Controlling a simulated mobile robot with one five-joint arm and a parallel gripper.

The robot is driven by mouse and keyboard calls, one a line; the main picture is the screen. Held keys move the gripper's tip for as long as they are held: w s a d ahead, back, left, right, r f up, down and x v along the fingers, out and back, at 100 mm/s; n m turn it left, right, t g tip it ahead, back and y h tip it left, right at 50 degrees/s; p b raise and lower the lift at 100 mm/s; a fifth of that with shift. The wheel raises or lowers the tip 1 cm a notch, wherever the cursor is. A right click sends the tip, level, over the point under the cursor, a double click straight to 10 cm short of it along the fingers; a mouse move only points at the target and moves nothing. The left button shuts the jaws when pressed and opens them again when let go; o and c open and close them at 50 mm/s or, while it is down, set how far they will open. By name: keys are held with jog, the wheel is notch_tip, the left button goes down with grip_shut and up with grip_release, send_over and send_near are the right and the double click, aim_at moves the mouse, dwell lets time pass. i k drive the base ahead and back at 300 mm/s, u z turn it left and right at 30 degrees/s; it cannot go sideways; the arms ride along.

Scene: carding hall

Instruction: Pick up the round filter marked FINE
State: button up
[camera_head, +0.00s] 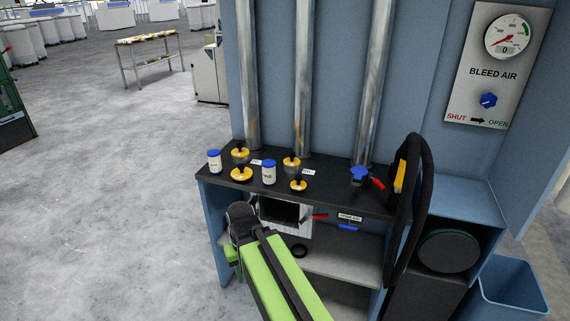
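I cannot read the word FINE anywhere, so I cannot tell which thing is the round filter marked FINE. Several small yellow-and-black round pieces stand on the dark shelf top (330,184), among them one at the left (241,175) and one at the right (298,185). Small white labels lie near them, too small to read. A dark round disc with a greenish rim (448,251) sits in the blue cabinet at the lower right. My gripper (240,216) is in front of the shelf's left part, below the top. Its fingers are too dark to tell open from shut.
Two blue-lidded white jars, left (214,162) and right (269,174), stand on the shelf top. A blue valve with a red handle (360,174) and a thick black hose (420,190) are at the right. A blue bin (513,290) stands lower right.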

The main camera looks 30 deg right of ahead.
aim_at(268, 166)
jog(key=i, duration=0.9)
jog(key=u, duration=0.5)
jog(key=i, duration=0.45)
jog(key=u, duration=0.4)
